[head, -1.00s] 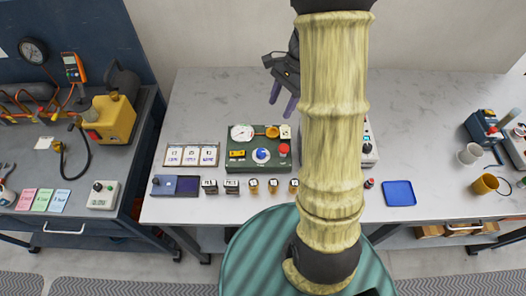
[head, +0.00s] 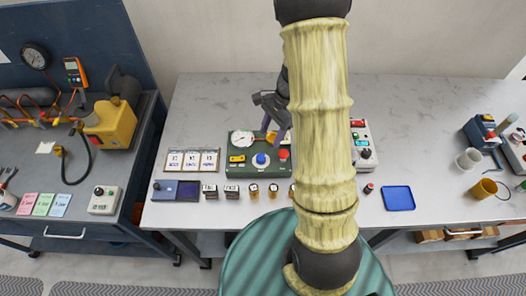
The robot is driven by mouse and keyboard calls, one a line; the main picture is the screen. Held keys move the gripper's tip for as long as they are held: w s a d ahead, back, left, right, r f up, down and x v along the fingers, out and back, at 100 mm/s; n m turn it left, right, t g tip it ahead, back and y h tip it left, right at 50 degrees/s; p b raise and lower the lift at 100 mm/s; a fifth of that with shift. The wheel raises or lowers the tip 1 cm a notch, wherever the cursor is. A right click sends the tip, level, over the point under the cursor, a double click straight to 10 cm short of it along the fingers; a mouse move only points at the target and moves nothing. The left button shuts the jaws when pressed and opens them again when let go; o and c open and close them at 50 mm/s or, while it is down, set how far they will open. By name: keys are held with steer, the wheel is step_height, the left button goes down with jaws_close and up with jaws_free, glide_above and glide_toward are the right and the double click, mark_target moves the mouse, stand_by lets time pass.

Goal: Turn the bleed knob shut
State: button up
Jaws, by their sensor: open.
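A dark green panel box (head: 238,168) stands on the pale worktop, left of my arm. It carries a white round gauge, a yellow block (head: 237,159), a blue knob on a white disc (head: 261,160) and a red button (head: 283,155). Which knob is the bleed knob, I cannot tell from here. My gripper (head: 275,130), dark with purple fingers, is over the back right of the panel, pointing down. It is open and holds nothing. It covers part of the gauge and the orange part beside it. Contact with the panel cannot be made out.
Several small labelled blocks (head: 253,191) line the front edge. A second control box (head: 366,155) is partly behind my arm. A blue tray (head: 398,198) lies to the right, with clear worktop behind it.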

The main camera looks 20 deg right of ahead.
mark_target(262, 156)
steer(key=x, duration=0.8)
steer(key=shift+a+f, duration=0.1)
steer(key=shift+f, duration=0.15)
steer(key=c, duration=1)
